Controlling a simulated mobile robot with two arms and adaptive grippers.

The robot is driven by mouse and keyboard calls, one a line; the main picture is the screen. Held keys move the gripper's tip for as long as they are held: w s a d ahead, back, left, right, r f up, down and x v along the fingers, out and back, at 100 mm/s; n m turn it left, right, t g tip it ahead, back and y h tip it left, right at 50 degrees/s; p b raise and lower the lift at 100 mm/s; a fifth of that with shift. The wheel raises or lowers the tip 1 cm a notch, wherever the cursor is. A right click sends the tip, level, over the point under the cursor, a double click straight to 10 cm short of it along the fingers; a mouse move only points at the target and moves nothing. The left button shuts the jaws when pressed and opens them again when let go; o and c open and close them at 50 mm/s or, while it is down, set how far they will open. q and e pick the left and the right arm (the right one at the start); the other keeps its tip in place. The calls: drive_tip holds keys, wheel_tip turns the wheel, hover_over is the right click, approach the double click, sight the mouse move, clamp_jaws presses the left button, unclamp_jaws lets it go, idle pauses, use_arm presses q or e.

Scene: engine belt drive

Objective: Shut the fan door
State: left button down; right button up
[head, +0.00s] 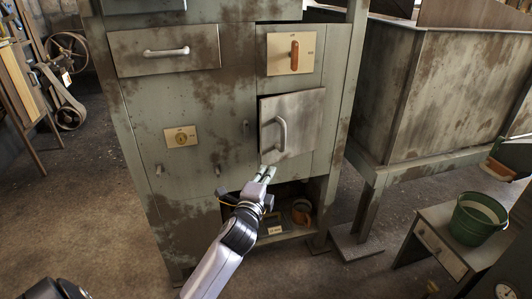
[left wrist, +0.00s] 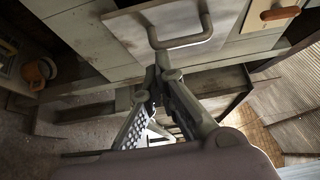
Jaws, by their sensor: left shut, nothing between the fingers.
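The fan door (head: 304,108) is a small grey metal door on the cabinet front, with a curved handle (head: 282,133) near its left side. A dark gap along its left edge shows it standing slightly ajar. My left gripper (head: 266,172) is shut and empty, just below the door's lower left part. In the left wrist view, the door (left wrist: 122,28) and its handle (left wrist: 190,41) are ahead of the fingertips (left wrist: 163,66), which are close to the handle's lower end. I cannot tell whether they touch. My right gripper is not in view.
An orange lever (head: 294,55) sits on a plate above the door. Below is an open compartment with an orange round item (head: 301,211). A key plate (head: 181,137) and a drawer (head: 165,51) are to the left. A low table with a green bucket (head: 476,222) stands at right.

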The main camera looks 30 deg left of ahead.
sight(262, 147)
use_arm(q)
drive_tip(key=shift+w+a+b, duration=0.25)
drive_tip(key=shift+w+a, duration=0.75)
drive_tip(key=shift+w, duration=0.55)
drive_tip(key=shift+w+a+b, duration=0.3)
drive_tip(key=shift+w+a, duration=0.65)
drive_tip(key=shift+w, duration=0.55)
drive_tip(key=shift+w+a+b, duration=0.25)
drive_tip(key=shift+w+a, duration=0.75)
drive_tip(key=shift+w, duration=0.55)
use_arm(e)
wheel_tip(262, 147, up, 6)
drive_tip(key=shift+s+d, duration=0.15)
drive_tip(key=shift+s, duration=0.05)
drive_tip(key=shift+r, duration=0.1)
use_arm(q)
drive_tip(key=shift+a, duration=0.1)
